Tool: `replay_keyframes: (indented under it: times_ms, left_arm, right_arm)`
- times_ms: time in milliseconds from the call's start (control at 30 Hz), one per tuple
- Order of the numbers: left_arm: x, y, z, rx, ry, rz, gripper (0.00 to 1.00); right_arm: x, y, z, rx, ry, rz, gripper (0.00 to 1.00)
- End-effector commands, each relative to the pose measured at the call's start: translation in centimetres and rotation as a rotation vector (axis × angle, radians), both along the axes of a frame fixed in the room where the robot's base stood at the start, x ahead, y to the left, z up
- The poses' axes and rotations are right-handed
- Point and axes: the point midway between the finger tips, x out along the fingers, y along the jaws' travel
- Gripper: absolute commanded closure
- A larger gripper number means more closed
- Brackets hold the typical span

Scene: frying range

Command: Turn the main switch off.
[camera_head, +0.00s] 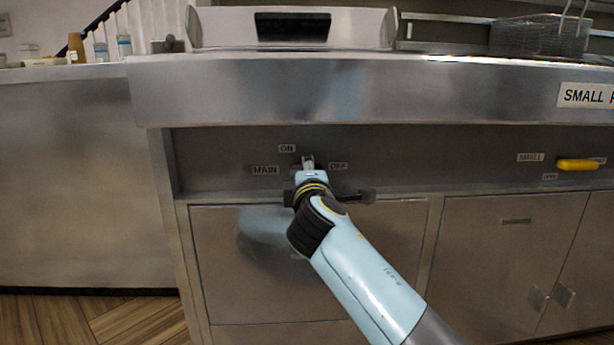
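The main switch's place on the grey front panel is marked by a MAIN label (265,170), an ON label (287,148) above and an OFF label (338,166) to the right. My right arm comes in from the lower right, and my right gripper (308,164) is in front of the panel between these labels. The gripper and wrist cover the main switch, so its handle and setting cannot be made out. Whether the fingers are open, or touch the switch, cannot be told. My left gripper is not in view.
A second switch with a yellow handle (577,164) sits at the right beside a SMALL label (530,157). The steel counter edge (350,90) juts out above the panel. Cabinet doors (500,260) are below. A wire fry basket (540,36) stands at the back right.

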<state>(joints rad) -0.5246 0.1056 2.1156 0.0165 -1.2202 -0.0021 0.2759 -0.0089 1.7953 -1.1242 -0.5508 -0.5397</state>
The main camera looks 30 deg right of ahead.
Motion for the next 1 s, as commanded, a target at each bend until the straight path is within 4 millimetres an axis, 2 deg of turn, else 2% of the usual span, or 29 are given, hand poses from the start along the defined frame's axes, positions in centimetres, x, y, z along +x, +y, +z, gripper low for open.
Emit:
replay_keyframes:
  times_ms: [567,600,733,767,1000]
  left_arm:
    - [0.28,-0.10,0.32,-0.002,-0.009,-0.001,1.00]
    - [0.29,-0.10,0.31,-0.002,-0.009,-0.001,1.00]
    - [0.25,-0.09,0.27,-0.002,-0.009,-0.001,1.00]
    - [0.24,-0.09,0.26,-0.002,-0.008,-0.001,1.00]
    - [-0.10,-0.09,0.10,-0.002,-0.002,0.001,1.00]
  right_arm:
    - [-0.06,0.01,-0.26,0.034,-0.011,-0.001,1.00]
    - [-0.07,0.01,-0.26,0.034,-0.011,-0.001,0.75]
    - [-0.06,0.00,-0.21,0.032,-0.012,-0.001,0.58]
    - [-0.05,0.01,-0.19,0.032,-0.013,-0.001,0.56]
    - [-0.07,0.02,-0.09,0.030,-0.014,0.000,0.56]
